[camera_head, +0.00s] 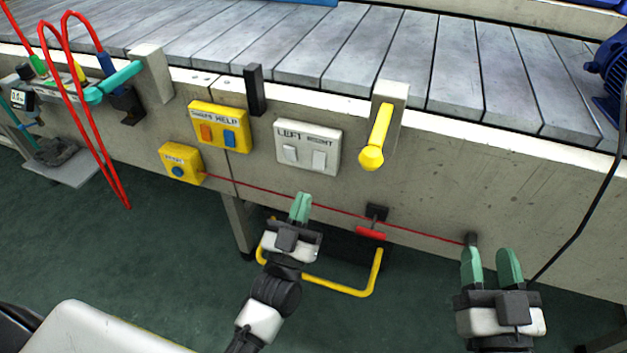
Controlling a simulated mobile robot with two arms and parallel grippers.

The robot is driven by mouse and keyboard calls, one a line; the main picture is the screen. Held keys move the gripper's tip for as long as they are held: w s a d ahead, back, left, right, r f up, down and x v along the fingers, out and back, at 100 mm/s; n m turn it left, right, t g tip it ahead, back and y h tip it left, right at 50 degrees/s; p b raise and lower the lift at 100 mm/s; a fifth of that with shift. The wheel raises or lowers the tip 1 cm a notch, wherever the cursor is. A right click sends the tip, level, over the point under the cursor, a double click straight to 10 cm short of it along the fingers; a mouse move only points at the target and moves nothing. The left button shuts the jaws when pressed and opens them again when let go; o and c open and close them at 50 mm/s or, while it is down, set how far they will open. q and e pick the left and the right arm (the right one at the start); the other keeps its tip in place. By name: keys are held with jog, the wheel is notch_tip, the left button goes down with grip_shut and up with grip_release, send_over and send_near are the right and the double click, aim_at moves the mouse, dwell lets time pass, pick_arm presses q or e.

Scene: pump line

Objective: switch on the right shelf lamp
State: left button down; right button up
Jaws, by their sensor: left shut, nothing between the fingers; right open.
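A white switch box (308,147) labelled LEFT and RIGHT is on the front wall of the conveyor. It has two pale rocker switches, a left switch (290,153) and a right switch (319,160). My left gripper (300,207) is shut and empty, its green fingertips pointing up, below the box and apart from it in the picture. My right gripper (491,267) is open and empty, well to the right and lower, near the wall's bottom edge. No lamp can be made out in this view.
A smaller yellow box (181,163) anchors a red cord (335,209) along the wall. A yellow handle (375,137) sticks out right of the switches. A yellow rail (340,287) is below.

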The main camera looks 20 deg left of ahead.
aim_at(319, 163)
pick_arm(q)
jog(key=w, duration=0.1)
jog(key=w+b, duration=0.1)
jog(key=w, duration=0.2)
jog(key=shift+w+d+r, duration=0.1)
jog(key=shift+w+r, duration=0.25)
jog(key=shift+w+b, duration=0.35)
jog(key=shift+w, duration=0.3)
pick_arm(e)
jog(key=r+t, duration=0.1)
jog(key=s+r+t+y, duration=0.1)
jog(key=r+t, duration=0.1)
jog(key=s+r+t, duration=0.1)
jog(key=t, duration=0.1)
jog(key=shift+s+a+r+y, duration=0.1)
jog(key=shift+s+r+y, duration=0.15)
jog(key=shift+r+y, duration=0.15)
